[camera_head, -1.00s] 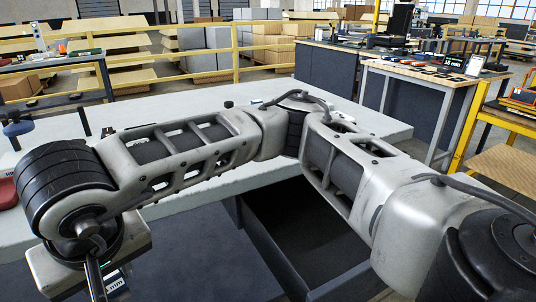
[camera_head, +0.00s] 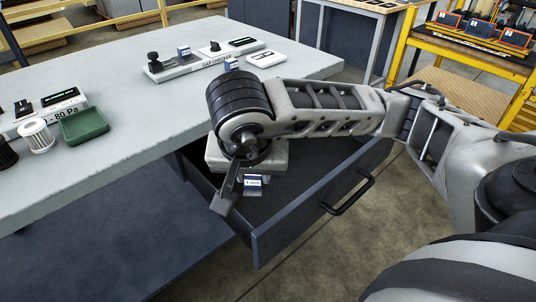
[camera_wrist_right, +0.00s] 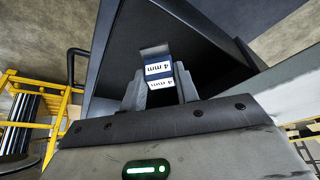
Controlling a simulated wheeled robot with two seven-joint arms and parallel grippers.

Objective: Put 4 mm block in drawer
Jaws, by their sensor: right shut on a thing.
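The 4 mm block (camera_head: 253,181), with a blue and white label, is in my right gripper (camera_head: 238,194), over the open drawer (camera_head: 292,221) under the grey table. I cannot tell how far the block is above the drawer floor. My wrist hides part of the drawer. My left gripper is not in view.
The table (camera_head: 120,110) holds a gap checker (camera_head: 200,64), two other small labelled blocks (camera_head: 184,52) (camera_head: 231,65), a white device (camera_head: 266,58) and a green tray (camera_head: 84,126). The drawer handle (camera_head: 348,194) juts out in front. A yellow rack (camera_head: 440,50) stands at right.

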